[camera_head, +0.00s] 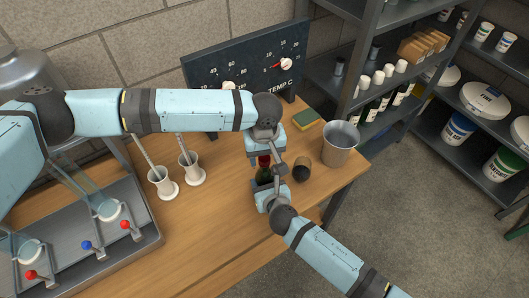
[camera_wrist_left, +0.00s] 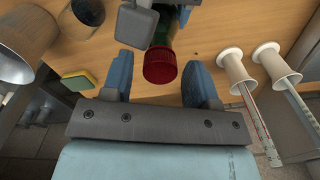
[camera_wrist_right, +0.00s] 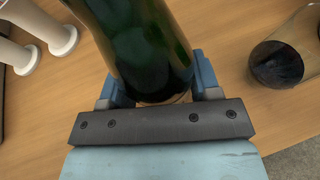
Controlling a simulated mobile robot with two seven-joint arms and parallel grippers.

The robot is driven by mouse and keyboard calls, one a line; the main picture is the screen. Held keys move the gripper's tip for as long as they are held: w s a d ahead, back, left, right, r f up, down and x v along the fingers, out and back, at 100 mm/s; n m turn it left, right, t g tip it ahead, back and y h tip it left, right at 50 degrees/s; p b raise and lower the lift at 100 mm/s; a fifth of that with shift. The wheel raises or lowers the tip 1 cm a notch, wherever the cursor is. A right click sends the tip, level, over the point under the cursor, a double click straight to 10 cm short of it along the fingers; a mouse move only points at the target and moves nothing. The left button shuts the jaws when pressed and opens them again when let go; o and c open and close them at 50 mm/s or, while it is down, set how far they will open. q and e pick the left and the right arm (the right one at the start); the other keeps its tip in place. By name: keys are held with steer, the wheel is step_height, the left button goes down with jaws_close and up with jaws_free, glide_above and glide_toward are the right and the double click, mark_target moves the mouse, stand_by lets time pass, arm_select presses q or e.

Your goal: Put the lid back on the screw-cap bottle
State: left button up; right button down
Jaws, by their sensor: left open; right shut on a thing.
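The screw-cap bottle is green glass (camera_head: 263,176) and stands on the wooden table. Its body (camera_wrist_right: 150,50) fills the middle of the right wrist view, between the fingers of my right gripper (camera_wrist_right: 155,85), which is shut on it. The red lid (camera_wrist_left: 160,66) sits at the top of the bottle's neck; how tightly it is seated cannot be told. My left gripper (camera_wrist_left: 159,62) is open above the bottle, with a finger on either side of the lid and gaps between. In the head view the red lid (camera_head: 264,161) shows just below my left gripper.
A dark glass (camera_head: 302,170) and a metal bucket (camera_head: 340,144) stand right of the bottle. A green and yellow sponge (camera_head: 306,119) lies behind. Two white holders (camera_head: 164,186) (camera_head: 193,172) with rods stand left, near a metal tray (camera_head: 150,226). A temperature board stands at the back.

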arm_select(q)
steer(key=c, duration=0.9)
steer(key=o, duration=1)
steer(key=shift+r, duration=2.3)
steer(key=shift+o, duration=0.3)
steer(key=o, duration=0.5)
